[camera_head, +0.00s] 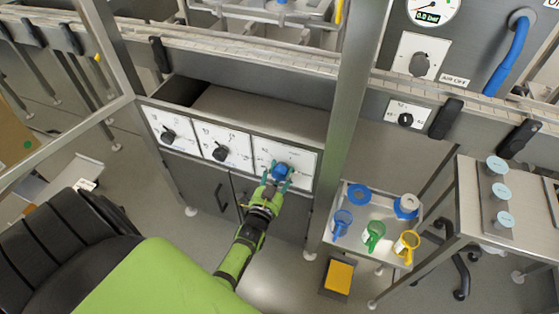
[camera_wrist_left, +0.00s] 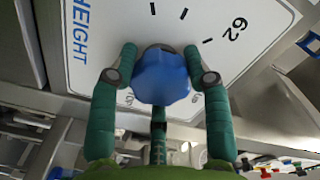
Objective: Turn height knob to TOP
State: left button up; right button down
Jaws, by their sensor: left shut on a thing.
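The blue height knob (camera_head: 282,169) sits on the rightmost of three white dial plates (camera_head: 308,158) on the front of the grey machine. My left gripper (camera_head: 277,178) reaches it from below, with green fingers on either side of it. In the left wrist view the lobed blue knob (camera_wrist_left: 163,77) lies between the two fingers of my left gripper (camera_wrist_left: 161,80), which is shut on it. The plate (camera_wrist_left: 215,20) there carries the blue word HEIGHT, black tick marks and the number 62. The knob's pointer cannot be made out. My right gripper is out of view.
Two dial plates with black knobs (camera_head: 220,153) (camera_head: 168,136) stand left of the height dial. A steel post (camera_head: 345,120) rises close on its right. A tray (camera_head: 345,247) with coloured cups stands to the lower right, above a yellow-topped bin (camera_head: 339,276).

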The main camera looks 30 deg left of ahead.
pick_arm(q)
jog(key=shift+w+r, duration=0.2)
jog(key=shift+r, duration=0.25)
jog(key=o, duration=1.2)
jog(key=shift+d, duration=0.1)
jog(key=shift+c, duration=0.2)
jog(key=shift+f, duration=0.15)
jog(key=shift+s+f, duration=0.1)
jog(key=shift+s+f, duration=0.1)
jog(key=shift+s, duration=0.15)
jog(key=v, duration=1.1)
jog(key=shift+s, duration=0.2)
jog(key=shift+d, duration=0.1)
